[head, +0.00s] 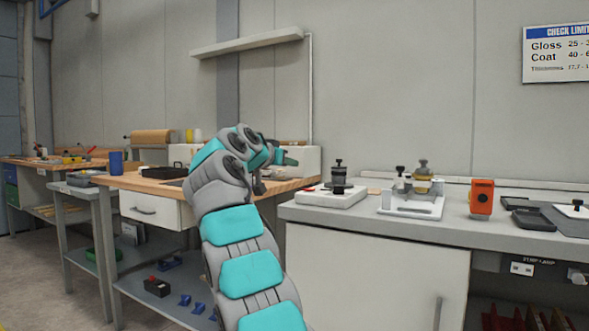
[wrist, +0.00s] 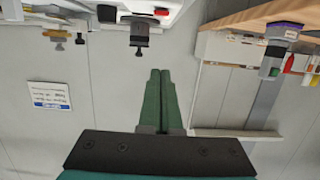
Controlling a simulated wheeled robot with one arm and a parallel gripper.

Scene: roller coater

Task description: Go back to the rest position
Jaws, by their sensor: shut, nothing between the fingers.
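My gripper (wrist: 160,75) shows in the wrist view as two green fingers lying side by side, shut and empty. In the head view my grey and teal arm rises from the bottom centre and bends over the gap between the wooden bench (head: 150,183) and the grey counter (head: 400,222). The wrist end is at the upper bend, partly hidden by the arm links. The fingers touch nothing that I can see. The wrist view is upside down and has the plain wall behind the fingers.
On the counter stand a white device with a black knob (head: 331,194), a metal fixture (head: 412,205) and an orange device (head: 482,200). A blue cup (head: 116,162) stands on the left bench. A shelf (head: 247,43) juts from the wall above. Floor shows at lower left.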

